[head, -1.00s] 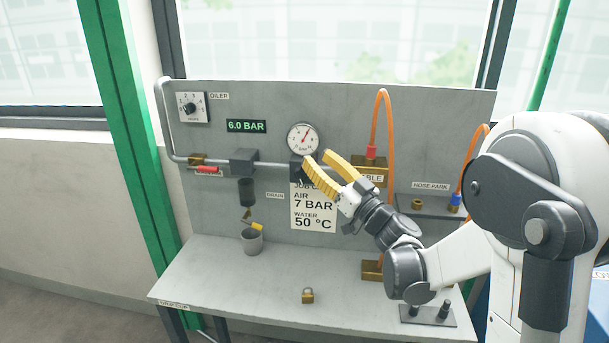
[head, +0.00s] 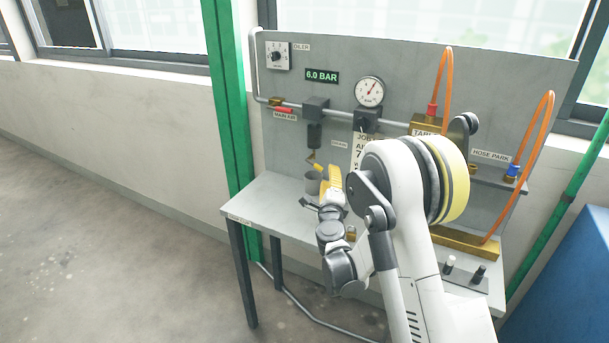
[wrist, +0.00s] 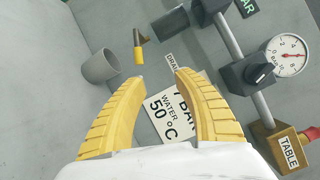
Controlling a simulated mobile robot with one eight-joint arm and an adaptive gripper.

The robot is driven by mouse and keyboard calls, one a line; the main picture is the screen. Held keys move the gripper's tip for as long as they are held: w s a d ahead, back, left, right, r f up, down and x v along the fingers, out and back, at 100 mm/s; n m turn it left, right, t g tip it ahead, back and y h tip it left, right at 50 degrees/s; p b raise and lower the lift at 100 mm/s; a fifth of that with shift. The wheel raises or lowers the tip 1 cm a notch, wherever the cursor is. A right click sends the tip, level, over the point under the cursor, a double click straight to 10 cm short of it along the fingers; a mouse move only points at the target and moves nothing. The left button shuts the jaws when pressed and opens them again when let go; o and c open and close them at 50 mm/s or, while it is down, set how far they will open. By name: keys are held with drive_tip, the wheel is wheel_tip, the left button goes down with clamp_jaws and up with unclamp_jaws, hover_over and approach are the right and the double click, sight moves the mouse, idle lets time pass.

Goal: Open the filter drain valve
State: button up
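The drain valve's yellow lever (head: 313,163) hangs under the dark filter bowl (head: 314,136) on the panel. In the wrist view the yellow lever (wrist: 138,60) shows above and left of the fingertips, apart from them. A grey cup (wrist: 101,66) stands left of it; the head view shows this cup (head: 312,184) under the drain. My gripper (wrist: 163,76) is open, with nothing between its yellow fingers.
The red main air handle (head: 282,108), the gauge (head: 369,91) and the pipe are on the panel. Orange hoses (head: 446,75) hang at right. The job sign (wrist: 170,108) is behind my fingers. The floor left of the bench (head: 262,196) is clear.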

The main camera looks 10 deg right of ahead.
sight(318, 169)
drive_tip(key=shift+m+y, duration=0.3)
drive_tip(key=shift+y, duration=0.4)
drive_tip(key=w+f+b, duration=0.1)
drive_tip(key=w, duration=0.2)
drive_tip(key=w+a+b, duration=0.1)
drive_tip(key=w, duration=0.2)
drive_tip(key=w+a+f+b, duration=0.1)
drive_tip(key=w, duration=0.2)
drive_tip(key=shift+w+f, duration=0.15)
drive_tip(key=shift+f, duration=0.15)
drive_tip(key=shift+w+d+r, duration=0.1)
drive_tip(key=shift+w+r, duration=0.05)
drive_tip(key=shift+w, duration=0.5)
clamp_jaws()
